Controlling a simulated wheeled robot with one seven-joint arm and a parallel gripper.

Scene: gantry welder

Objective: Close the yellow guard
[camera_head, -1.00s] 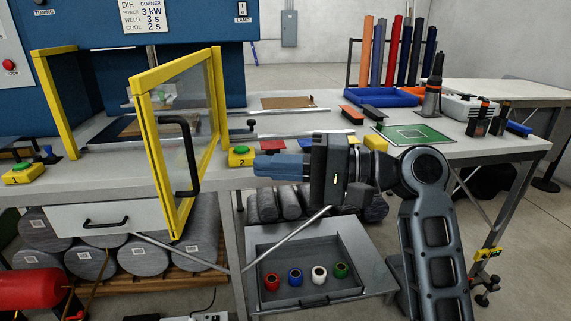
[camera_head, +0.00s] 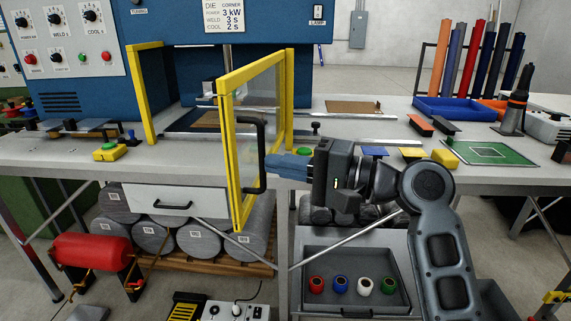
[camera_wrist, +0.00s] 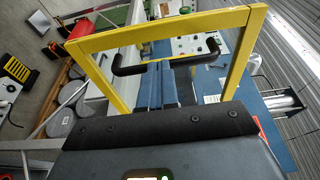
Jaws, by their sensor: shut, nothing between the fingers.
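The yellow guard (camera_head: 223,150) is a yellow-framed clear door standing swung open, jutting out past the table's front edge. Its black handle (camera_head: 262,160) is on the panel's right face in the head view. My gripper (camera_head: 270,165) is shut and empty, its blue-grey fingers at the handle's right side, touching it or very near; I cannot tell which. In the wrist view the guard frame (camera_wrist: 160,35) spans the top, with the black handle (camera_wrist: 165,62) inside it and the fingers (camera_wrist: 162,85) pointing toward it.
The blue welder (camera_head: 200,60) stands behind the guard. A drawer of coloured rings (camera_head: 350,300) is pulled out below. A green board (camera_head: 495,153) lies at right.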

